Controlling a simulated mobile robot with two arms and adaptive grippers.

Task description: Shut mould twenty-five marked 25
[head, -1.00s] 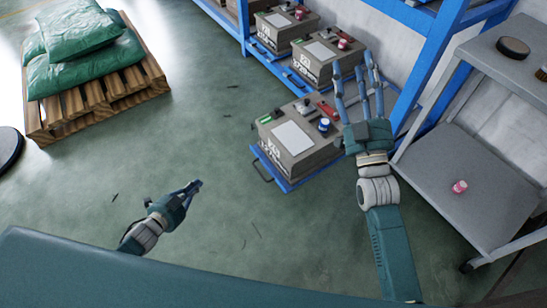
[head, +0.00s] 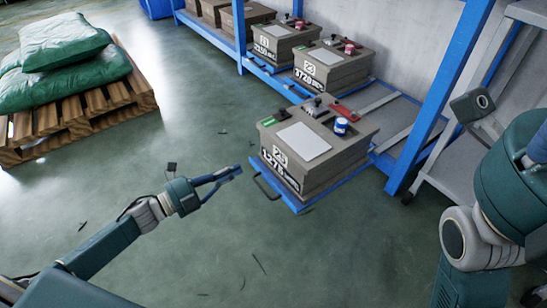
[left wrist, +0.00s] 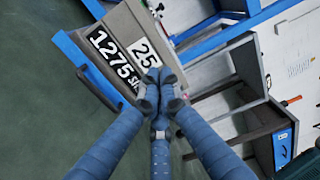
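The mould marked 25 (head: 310,175) is a grey-brown block with the number 1275 on its front. It sits on a blue tray (head: 308,205) that stands out from the rack, with a dark handle (head: 266,187) at its front. The left wrist view shows the mould (left wrist: 135,25) and the handle (left wrist: 98,88) up close. My left gripper (head: 238,171) has its fingers together and empty, just left of the handle; I see no contact. Its fingertips meet in the left wrist view (left wrist: 157,92). My right gripper is mostly cut off at the right edge, with part of a blue finger showing (head: 540,146).
A blue jar (head: 341,125) and a red item (head: 343,112) lie on the mould's top. More moulds (head: 328,66) stand on the blue rack (head: 436,95) behind. A pallet (head: 95,115) with green sacks stands at left.

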